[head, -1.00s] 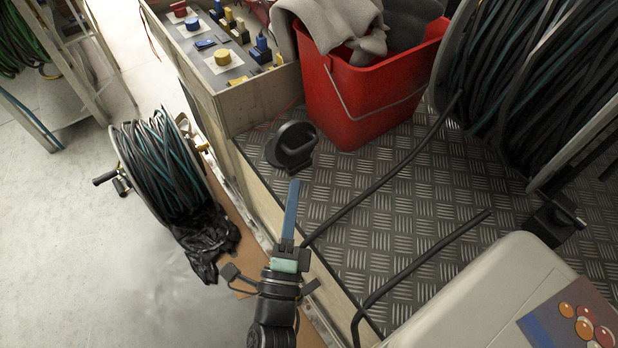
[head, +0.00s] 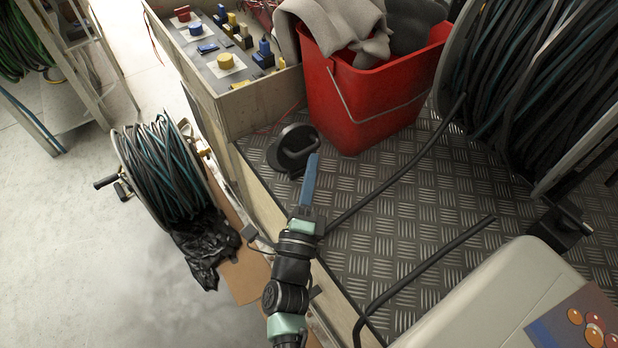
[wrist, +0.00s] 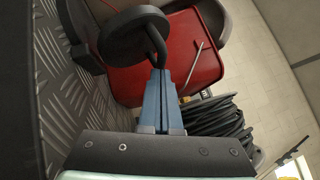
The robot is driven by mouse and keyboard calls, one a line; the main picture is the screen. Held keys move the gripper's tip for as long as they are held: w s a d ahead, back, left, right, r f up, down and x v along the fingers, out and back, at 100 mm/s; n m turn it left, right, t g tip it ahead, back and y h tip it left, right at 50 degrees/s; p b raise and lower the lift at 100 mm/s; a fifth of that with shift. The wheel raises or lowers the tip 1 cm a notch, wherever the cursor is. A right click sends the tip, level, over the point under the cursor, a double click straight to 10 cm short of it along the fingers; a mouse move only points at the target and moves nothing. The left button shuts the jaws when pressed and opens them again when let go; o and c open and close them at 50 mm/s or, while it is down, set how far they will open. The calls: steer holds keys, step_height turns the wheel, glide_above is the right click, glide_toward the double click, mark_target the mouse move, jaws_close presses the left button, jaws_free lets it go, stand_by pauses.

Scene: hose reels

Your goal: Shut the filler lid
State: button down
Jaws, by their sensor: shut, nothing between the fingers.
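The black filler with its round lid (head: 292,142) sits on the dark tread-plate deck, left of the red bucket. The lid stands up, tilted open on its hinge. My gripper (head: 314,158) has long blue fingers, shut and empty, with the tips just right of the lid in the head view. In the wrist view the shut fingers (wrist: 158,72) point at a black rounded part of the filler (wrist: 135,35), and their tips overlap it. I cannot tell whether they touch it. The fingers hide part of what lies behind them.
A red bucket (head: 365,105) with grey cloth stands close behind the filler. A control box (head: 218,60) is at the back left. A black hose (head: 400,172) crosses the deck toward a large reel (head: 540,90). A pale case (head: 490,300) is at the front right.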

steer(key=shift+r+p, duration=0.2)
steer(key=shift+p, duration=0.2)
steer(key=shift+a+r+p, duration=0.1)
steer(key=shift+p, duration=0.25)
steer(key=shift+w+n, duration=0.1)
steer(key=shift+n, duration=0.2)
